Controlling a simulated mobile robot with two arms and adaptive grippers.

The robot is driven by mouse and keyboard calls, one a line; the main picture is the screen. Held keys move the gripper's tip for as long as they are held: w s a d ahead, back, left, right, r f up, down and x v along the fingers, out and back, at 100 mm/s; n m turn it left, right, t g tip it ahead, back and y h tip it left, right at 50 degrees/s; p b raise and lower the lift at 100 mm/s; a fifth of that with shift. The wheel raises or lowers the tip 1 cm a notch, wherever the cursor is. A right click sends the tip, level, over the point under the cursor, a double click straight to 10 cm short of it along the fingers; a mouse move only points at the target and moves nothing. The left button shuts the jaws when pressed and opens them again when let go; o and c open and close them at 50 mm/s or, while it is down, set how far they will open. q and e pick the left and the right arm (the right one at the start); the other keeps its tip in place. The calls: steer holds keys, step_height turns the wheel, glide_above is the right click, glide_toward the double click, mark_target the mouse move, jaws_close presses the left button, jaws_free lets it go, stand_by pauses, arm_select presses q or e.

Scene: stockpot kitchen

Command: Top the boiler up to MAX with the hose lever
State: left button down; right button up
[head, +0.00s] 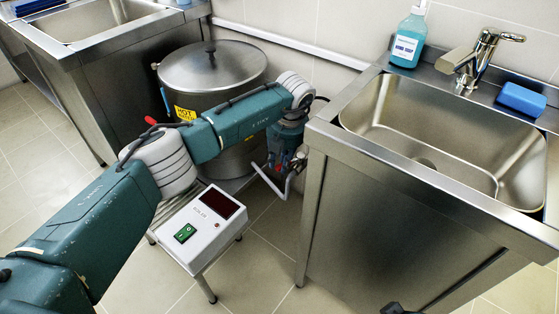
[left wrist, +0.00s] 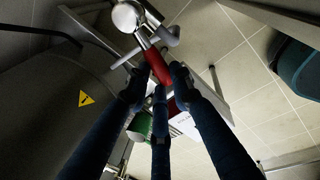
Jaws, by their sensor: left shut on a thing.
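The boiler (head: 212,67) is a round steel pot with a black-knobbed lid and a yellow HOT label, behind my left arm. The lid hides its inside, and I see no MAX mark. My left gripper (head: 286,160) is low between the boiler and the right sink unit. In the left wrist view its fingers (left wrist: 155,88) are shut around a red lever (left wrist: 157,66) with a silver round end (left wrist: 126,16). The boiler wall (left wrist: 45,100) with a warning triangle is beside it. A small dark piece at the head view's bottom edge may be my right gripper.
A white control box (head: 205,229) with a dark display and green switch stands in front of the boiler. A sink unit (head: 360,185) stands at right, with soap bottle (head: 408,40), tap (head: 478,60) and blue sponge (head: 521,99). Another sink unit (head: 125,85) is at left.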

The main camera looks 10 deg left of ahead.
arm_select(q)
steer(key=c, duration=1.5)
jaws_free()
steer(key=shift+d, duration=0.1)
steer(key=shift+s+d+r, duration=0.15)
steer(key=shift+s+r, duration=0.05)
steer(key=shift+r, duration=1)
steer(key=shift+s+d+r, duration=0.15)
steer(key=shift+d+r, duration=0.05)
steer(key=shift+r, duration=1.05)
steer(key=shift+s+d+r, duration=0.15)
steer(key=shift+s+r, duration=0.05)
steer(key=shift+r, duration=1)
